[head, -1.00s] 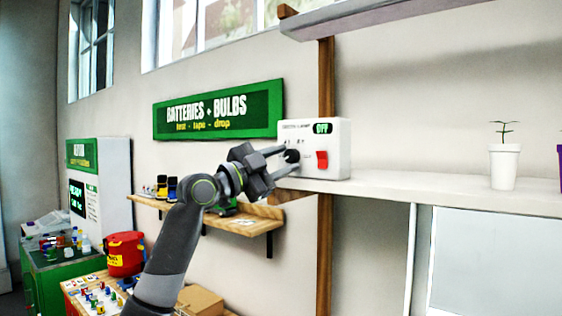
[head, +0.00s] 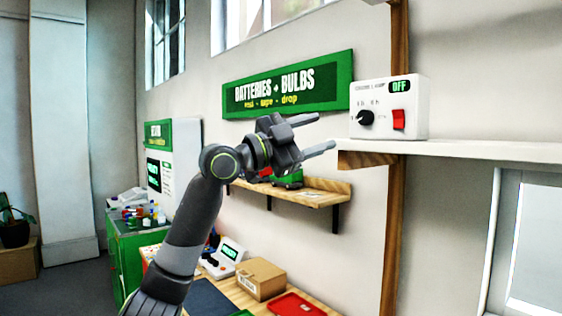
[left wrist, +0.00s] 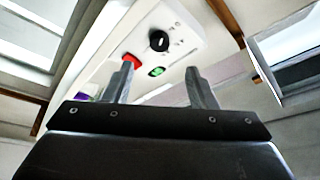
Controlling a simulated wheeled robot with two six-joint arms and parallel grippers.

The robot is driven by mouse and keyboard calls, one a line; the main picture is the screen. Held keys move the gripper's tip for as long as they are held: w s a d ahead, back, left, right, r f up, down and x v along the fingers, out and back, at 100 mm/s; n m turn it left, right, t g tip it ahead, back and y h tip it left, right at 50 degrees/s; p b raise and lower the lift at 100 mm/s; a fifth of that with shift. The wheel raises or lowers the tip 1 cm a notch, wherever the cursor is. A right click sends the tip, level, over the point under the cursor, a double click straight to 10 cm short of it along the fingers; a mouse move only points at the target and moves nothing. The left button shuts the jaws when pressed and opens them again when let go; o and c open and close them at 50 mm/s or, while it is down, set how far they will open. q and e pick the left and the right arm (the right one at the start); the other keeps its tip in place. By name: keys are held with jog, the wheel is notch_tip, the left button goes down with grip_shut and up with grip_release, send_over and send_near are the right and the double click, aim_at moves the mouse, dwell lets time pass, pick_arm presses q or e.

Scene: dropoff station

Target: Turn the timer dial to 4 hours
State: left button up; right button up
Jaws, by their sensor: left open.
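The white timer box (head: 420,112) stands on the white shelf at the right of the head view. Its black dial (head: 366,118) is on the left of its front face, with small hour marks around it. A green display reading OFF (head: 400,86) and a red switch (head: 398,120) are on the right of the face. My left gripper (head: 326,133) is open and empty, to the left of the box and apart from the dial. In the left wrist view the dial (left wrist: 158,41) shows beyond the open fingers (left wrist: 162,82), touching neither. My right gripper is not seen.
The white shelf (head: 480,152) runs to the right from under the box. A lower wooden shelf (head: 318,196) with a green item is behind my arm. A cardboard box (head: 261,280) and red tray (head: 298,306) lie on a bench below.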

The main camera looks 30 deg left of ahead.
pick_arm(q)
jog(key=b+v, duration=0.3)
jog(key=v, duration=0.4)
jog(key=shift+s, duration=0.25)
jog(key=shift+a, duration=0.15)
